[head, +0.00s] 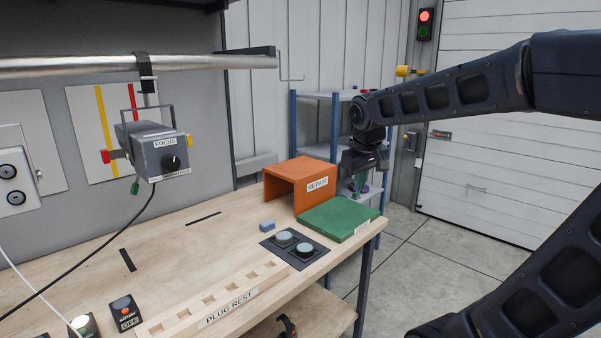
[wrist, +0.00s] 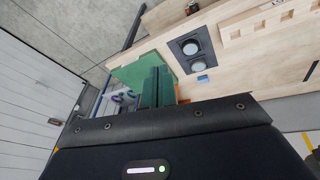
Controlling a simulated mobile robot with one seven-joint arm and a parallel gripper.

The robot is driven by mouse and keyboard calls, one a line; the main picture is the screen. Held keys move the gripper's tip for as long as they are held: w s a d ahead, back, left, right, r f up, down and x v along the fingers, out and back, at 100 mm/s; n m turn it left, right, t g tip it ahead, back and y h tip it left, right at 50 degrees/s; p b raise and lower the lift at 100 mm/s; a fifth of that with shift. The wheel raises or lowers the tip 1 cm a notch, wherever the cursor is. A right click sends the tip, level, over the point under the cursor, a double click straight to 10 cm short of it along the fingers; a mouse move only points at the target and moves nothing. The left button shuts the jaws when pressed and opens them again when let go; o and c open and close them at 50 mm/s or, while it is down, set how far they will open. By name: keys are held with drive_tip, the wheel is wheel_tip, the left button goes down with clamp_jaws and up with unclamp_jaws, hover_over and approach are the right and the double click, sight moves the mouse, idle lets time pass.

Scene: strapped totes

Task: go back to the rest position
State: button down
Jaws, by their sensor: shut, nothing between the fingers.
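My gripper (head: 360,184) is in the air above the green board at the right end of the bench, beside the orange REPAIR stand. In the wrist view its green fingers (wrist: 158,72) are together, with nothing between them. It touches nothing that I can see. My arm reaches in from the right of the head view.
The bench bears the orange REPAIR stand (head: 302,181), a green board (head: 338,218), a dark plate with two round pieces (head: 294,246), a small blue block (head: 267,225) and the PLUG REST rail (head: 213,300). A FOCUS box (head: 158,148) hangs at left. A blue-posted shelf (head: 334,120) stands behind.

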drive_tip(key=s+d+f+m, duration=0.5)
drive_tip(key=s+d, duration=0.5)
drive_tip(key=d, duration=0.2)
drive_tip(key=shift+t, duration=0.4)
drive_tip(key=shift+s, duration=0.1)
